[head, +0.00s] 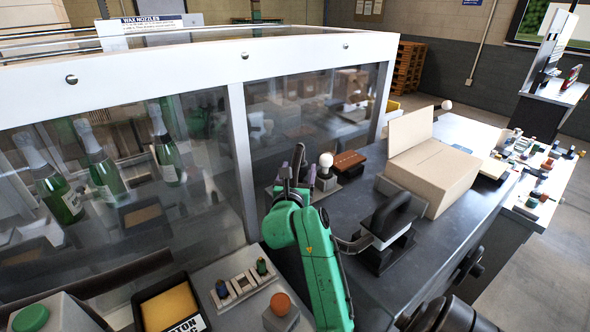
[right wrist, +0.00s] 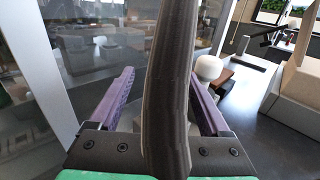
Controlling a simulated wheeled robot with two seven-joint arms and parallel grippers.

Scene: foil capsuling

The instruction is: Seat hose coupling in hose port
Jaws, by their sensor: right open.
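My right gripper (head: 291,167) reaches up beside the glass panel at the end of a green arm. In the right wrist view its two purple fingers (right wrist: 162,78) stand wide apart. A thick dark ribbed hose (right wrist: 170,85) runs upright between them, close to the camera, and hides the space at the fingertips. I cannot tell whether it touches either finger. In the head view a dark curved hose-like piece (head: 354,244) runs from behind the green arm towards a black arched fitting (head: 391,213) on the bench. I cannot make out the coupling's end or the port. My left gripper is not in view.
An open cardboard box (head: 437,178) stands right on the dark bench. The white-framed glass enclosure (head: 243,150) bounds the left; an orange button (head: 281,303) is in front.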

